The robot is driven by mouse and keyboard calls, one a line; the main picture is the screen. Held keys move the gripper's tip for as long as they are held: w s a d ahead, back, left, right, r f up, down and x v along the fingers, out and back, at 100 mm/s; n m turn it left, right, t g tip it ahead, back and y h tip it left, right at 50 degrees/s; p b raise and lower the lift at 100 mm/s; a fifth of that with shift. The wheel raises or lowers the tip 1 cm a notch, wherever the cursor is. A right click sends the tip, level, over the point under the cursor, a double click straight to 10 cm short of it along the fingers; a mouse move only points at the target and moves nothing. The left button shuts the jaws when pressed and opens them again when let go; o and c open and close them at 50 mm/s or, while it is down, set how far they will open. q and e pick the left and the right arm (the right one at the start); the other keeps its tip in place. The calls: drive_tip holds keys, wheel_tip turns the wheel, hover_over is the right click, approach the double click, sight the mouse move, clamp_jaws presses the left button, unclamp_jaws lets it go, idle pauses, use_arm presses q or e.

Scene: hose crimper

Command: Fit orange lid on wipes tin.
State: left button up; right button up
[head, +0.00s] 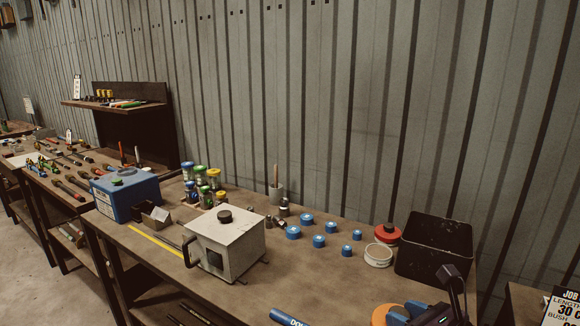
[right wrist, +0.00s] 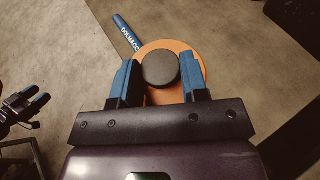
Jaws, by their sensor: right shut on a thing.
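The orange lid (right wrist: 190,57) is a flat disc with a dark round knob (right wrist: 161,69). My right gripper (right wrist: 164,80) is shut on the knob, with one blue finger on each side. In the head view the lid (head: 384,314) shows partly at the bottom edge, beside my right gripper (head: 408,309). A round, pale, open tin (head: 378,260), which looks like the wipes tin, stands on the bench beyond them, apart from the lid. My left gripper (right wrist: 34,99) shows small at the left of the right wrist view, its fingers apart and empty.
A red lid with a dark knob (head: 387,235) is just behind the tin. A black bin (head: 433,247) stands close to its right. Several blue caps (head: 318,241) lie to its left. A blue labelled tube (head: 285,317) lies near the front. Bench (head: 310,280) before the tin is clear.

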idle(0.3)
use_arm(q)
drive_tip(key=shift+c, duration=1.7)
drive_tip(key=shift+w+a, duration=0.1)
drive_tip(key=shift+w, duration=0.05)
use_arm(e)
drive_tip(key=f, duration=0.2)
drive_tip(key=s+f, duration=0.1)
drive_tip(key=f, duration=0.2)
drive_tip(key=shift+s+f, duration=0.2)
drive_tip(key=shift+f, duration=0.15)
